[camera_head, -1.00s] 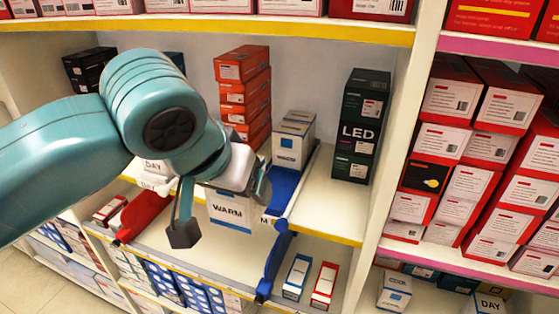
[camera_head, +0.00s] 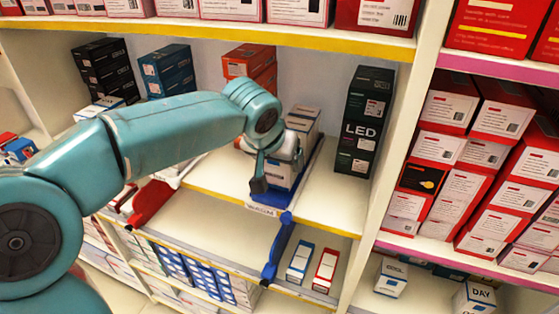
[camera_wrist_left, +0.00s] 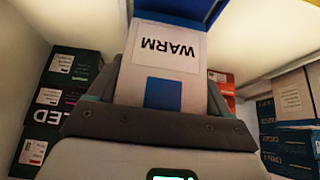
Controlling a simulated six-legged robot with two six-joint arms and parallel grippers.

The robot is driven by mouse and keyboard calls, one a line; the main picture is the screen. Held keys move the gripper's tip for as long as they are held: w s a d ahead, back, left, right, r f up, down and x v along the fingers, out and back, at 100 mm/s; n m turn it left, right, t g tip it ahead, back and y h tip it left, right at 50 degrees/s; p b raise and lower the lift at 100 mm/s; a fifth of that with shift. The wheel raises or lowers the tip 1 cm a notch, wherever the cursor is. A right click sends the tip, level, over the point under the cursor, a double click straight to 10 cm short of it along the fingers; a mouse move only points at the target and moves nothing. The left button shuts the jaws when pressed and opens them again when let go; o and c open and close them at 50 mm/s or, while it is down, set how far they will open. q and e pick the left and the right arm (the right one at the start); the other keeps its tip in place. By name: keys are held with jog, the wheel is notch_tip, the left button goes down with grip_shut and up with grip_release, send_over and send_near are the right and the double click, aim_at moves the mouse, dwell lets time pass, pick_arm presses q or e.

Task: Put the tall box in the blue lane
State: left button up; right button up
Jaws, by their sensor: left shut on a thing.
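My left gripper (camera_head: 272,165) is over the front of the blue lane (camera_head: 311,165) on the yellow-edged shelf. It is shut on a white tall box (camera_head: 279,177), partly hidden by the gripper. In the left wrist view the gripper (camera_wrist_left: 165,105) has a finger on each side of this tall box (camera_wrist_left: 192,68), which shows "WARM" and a blue square. The box looks upright within the lane's width; I cannot tell if it touches the lane floor. A similar pale box (camera_head: 304,120) stands behind it in the lane. My right gripper is out of view.
A black "LED" box stack (camera_head: 363,125) stands right of the blue lane. Orange boxes (camera_head: 250,65) stand behind to the left, with a red lane (camera_head: 150,203) further left. The shelf above (camera_head: 210,32) hangs over the back. Bare shelf (camera_head: 335,200) lies right of the lane.

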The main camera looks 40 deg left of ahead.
pick_arm(q)
jog(key=shift+p+x, duration=0.4)
jog(key=shift+x, duration=0.6)
jog(key=shift+s, duration=0.4)
jog(key=shift+d+f+b, duration=0.1)
jog(key=shift+f+b, duration=0.05)
jog(key=shift+b, duration=0.2)
jog(key=o, duration=1.1)
jog(key=shift+w+f, duration=0.1)
jog(key=shift+w, duration=0.2)
jog(key=shift+c, duration=0.2)
jog(key=shift+s, duration=0.2)
jog(key=shift+r+p, duration=0.35)
jog(key=shift+r, duration=0.1)
jog(key=shift+s+r, duration=0.2)
jog(key=shift+r, duration=0.1)
jog(key=b+v, duration=0.1)
jog(key=v, duration=1)
jog(key=shift+w, duration=0.15)
